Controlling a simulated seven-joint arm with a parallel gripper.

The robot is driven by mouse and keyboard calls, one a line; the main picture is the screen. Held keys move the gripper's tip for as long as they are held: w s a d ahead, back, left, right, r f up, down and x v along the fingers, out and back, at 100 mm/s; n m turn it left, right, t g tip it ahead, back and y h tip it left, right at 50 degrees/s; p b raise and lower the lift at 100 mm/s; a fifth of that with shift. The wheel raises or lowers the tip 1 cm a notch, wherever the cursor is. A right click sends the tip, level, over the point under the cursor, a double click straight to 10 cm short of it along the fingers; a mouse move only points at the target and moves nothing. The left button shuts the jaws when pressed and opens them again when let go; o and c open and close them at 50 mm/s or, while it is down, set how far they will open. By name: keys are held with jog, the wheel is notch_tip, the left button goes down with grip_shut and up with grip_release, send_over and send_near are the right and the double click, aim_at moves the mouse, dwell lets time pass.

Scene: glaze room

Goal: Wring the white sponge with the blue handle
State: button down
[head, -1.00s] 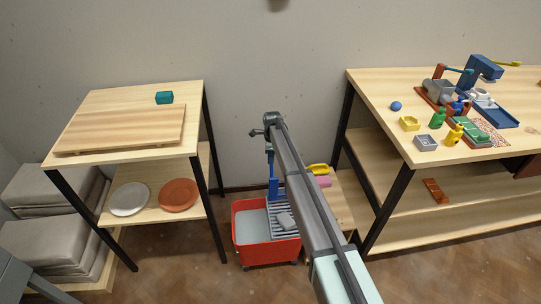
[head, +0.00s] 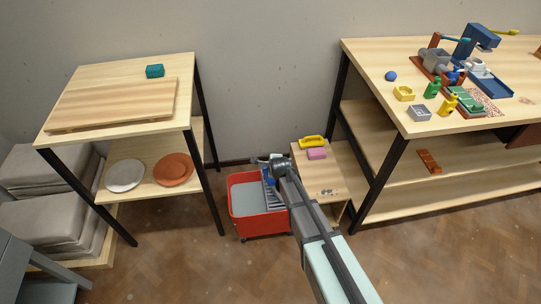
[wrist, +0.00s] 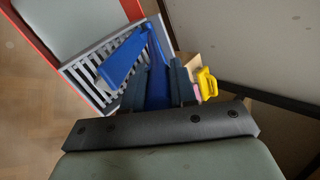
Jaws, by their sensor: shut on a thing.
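My gripper (head: 272,161) is low over the right side of the red bucket (head: 260,222). In the wrist view its dark fingers (wrist: 158,88) are shut on the blue handle (wrist: 156,68). A blue plate (wrist: 122,60) joined to the handle lies across the grey slatted rack (wrist: 88,76) on the bucket. In the head view part of the rack (head: 272,198) shows beside my arm. I cannot make out the white sponge in either current view; the plate or my arm may hide it.
A low wooden stand (head: 325,183) right of the bucket holds a yellow-handled thing (head: 312,141) and a pink block (head: 316,154). A shelf table (head: 120,132) stands at left, a workbench (head: 370,70) at right. Floor in front of the bucket is clear.

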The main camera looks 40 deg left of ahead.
jog(key=shift+t+y, duration=0.7)
jog(key=shift+s+d+f, duration=1.1)
jog(key=shift+d+f, duration=0.05)
jog(key=shift+f, duration=0.2)
jog(key=c, duration=0.9)
grip_release()
jog(key=v, duration=1.3)
jog(key=shift+s+d+r, duration=0.2)
jog(key=shift+r, duration=0.05)
